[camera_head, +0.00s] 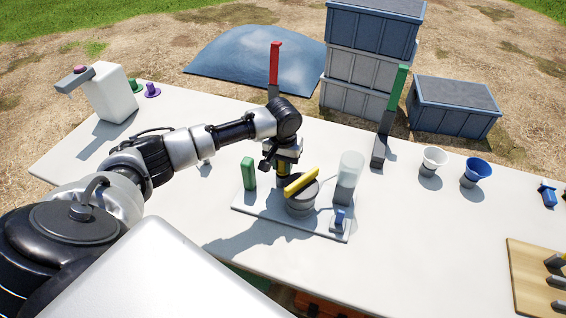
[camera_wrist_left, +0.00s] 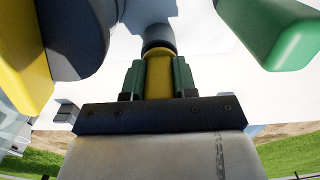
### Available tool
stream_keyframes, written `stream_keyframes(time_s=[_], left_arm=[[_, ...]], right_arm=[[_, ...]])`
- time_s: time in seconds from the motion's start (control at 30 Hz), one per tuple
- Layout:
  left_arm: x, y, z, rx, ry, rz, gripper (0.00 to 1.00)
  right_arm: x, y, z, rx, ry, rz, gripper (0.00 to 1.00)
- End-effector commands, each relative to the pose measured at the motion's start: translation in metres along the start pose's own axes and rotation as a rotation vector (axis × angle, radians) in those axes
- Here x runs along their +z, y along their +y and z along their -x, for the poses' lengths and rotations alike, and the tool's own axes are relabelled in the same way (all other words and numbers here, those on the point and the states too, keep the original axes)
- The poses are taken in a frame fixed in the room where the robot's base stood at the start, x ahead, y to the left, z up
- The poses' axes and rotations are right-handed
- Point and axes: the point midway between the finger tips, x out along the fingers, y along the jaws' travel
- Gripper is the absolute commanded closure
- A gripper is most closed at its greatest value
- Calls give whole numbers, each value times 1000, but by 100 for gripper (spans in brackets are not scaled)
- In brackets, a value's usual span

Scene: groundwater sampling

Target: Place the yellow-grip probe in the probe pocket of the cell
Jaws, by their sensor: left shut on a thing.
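My left gripper (camera_head: 283,163) is shut on the yellow-grip probe (camera_head: 284,169), above the back of the light grey plate (camera_head: 265,212). In the left wrist view, the green-padded fingers close on both sides of its yellow grip (camera_wrist_left: 158,75), and a dark grey collar shows beyond them. On the plate, a grey round vessel (camera_head: 299,202) with a yellow bar across its top stands just in front of the probe. The probe's lower end is hidden, and I cannot tell whether it is in a pocket. My right gripper is not in view.
On the plate, a green block (camera_head: 248,173) stands left, a clear cylinder (camera_head: 349,177) right and a small blue piece (camera_head: 339,219) at the front right. Tall red (camera_head: 275,67) and green (camera_head: 397,90) handled items stand behind. The table's front middle is clear.

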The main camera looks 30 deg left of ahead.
Motion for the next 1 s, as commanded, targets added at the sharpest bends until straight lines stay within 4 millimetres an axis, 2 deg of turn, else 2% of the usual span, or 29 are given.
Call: stream_keyframes(time_s=[0.17,0.2,0.37,0.7,0.87,1.0], left_arm=[[0,0,-2,0,0,0,96],[0,0,-2,0,0,0,71],[0,0,-2,0,0,0,47],[0,0,2,1,2,-1,47],[-1,1,26,2,5,-1,47],[-1,0,57,2,4,0,47]], right_arm=[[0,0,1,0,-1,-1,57],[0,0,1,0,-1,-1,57],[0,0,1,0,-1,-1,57],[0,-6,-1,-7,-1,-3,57],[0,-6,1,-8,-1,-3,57],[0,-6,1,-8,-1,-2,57]])
